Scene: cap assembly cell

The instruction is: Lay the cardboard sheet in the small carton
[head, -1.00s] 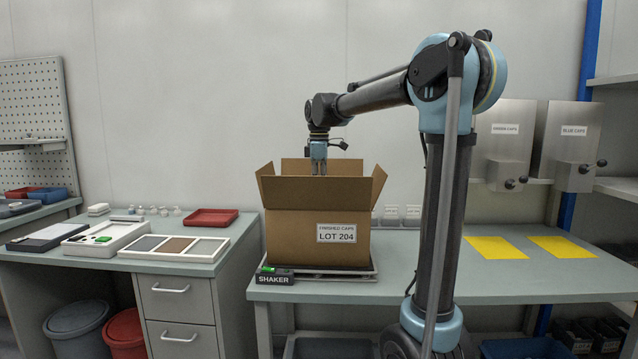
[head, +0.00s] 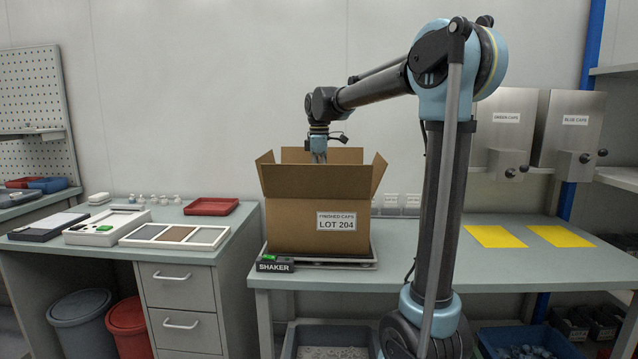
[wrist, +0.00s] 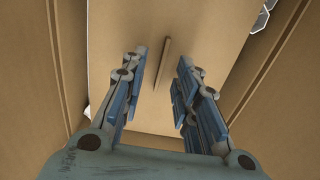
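The carton (head: 300,225), labelled FINISHED CAPS LOT 204, stands on the shaker with its flaps open. My gripper (head: 319,158) reaches down into its opening; the front wall hides what lies below. In the wrist view my gripper (wrist: 163,62) is open, its two blue fingers apart. Below them is a flat tan cardboard sheet (wrist: 215,40) with a narrow raised strip (wrist: 160,70). The strip appears between the fingers, with gaps on both sides. The sheet lies between the carton walls (wrist: 278,95); its height above the floor cannot be told.
Small pale shapes show past the sheet's edge at the wrist view's top right. The shaker (head: 330,263) sits at the bench's left end. Two yellow mats (head: 495,237) lie on the right, below cap dispensers. A sectioned tray (head: 175,234) and red tray (head: 211,206) lie on the left bench.

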